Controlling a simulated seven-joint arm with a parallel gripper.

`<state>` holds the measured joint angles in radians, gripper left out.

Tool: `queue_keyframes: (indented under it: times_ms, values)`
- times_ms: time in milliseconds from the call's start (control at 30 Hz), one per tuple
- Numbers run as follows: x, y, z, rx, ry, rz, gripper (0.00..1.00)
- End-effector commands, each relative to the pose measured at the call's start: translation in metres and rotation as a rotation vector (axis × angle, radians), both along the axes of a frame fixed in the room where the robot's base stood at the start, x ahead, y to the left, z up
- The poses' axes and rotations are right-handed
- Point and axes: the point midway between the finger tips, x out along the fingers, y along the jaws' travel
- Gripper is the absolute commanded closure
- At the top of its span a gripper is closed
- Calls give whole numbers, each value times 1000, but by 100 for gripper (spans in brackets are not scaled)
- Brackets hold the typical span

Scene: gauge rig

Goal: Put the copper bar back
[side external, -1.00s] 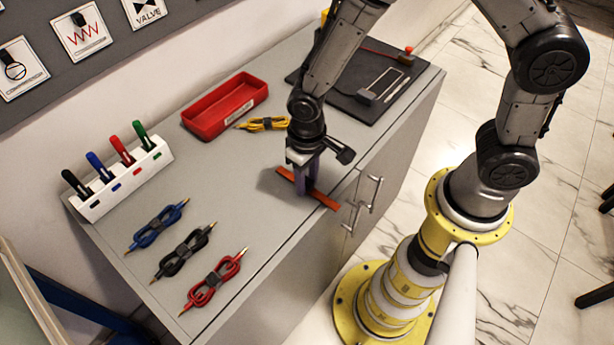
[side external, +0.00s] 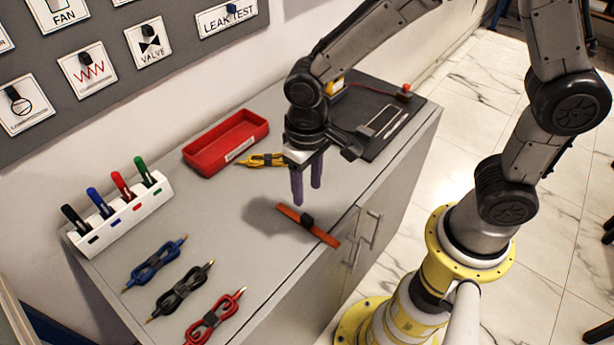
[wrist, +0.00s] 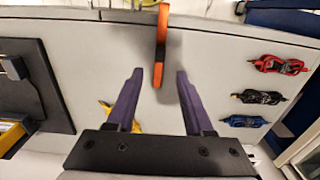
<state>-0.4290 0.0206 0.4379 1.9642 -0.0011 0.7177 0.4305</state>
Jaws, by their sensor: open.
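The copper bar (side external: 323,235) is a flat orange-copper strip with a black block at its middle. It lies on the grey worktop near the front edge, its near end reaching over that edge. It also shows in the wrist view (wrist: 160,47), at the top centre. My gripper (side external: 307,194) is above the bar, apart from it. Its two purple fingers are spread with nothing between them, as the wrist view (wrist: 158,74) also shows. A black board (side external: 365,150) with a pale outlined frame lies at the far right of the worktop.
A red tray (side external: 228,143) and a yellow cable bundle (side external: 262,160) sit behind my gripper. A white holder (side external: 120,217) with several pens stands at left. Blue (side external: 155,262), black (side external: 183,287) and red (side external: 213,318) cable bundles lie at front left. Cabinet handles (side external: 372,228) project below the front edge.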

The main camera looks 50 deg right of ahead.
Motion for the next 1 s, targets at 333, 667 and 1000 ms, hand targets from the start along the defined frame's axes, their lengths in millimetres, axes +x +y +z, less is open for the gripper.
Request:
queue_keyframes:
  times_ms: [333, 667, 1000]
  values:
    - [0, 0, 22, 1, -2, 0, 48]
    - [-31, -64, 103, 52, -189, -11, 48]
    - [-115, -128, 153, 18, -447, -5, 48]
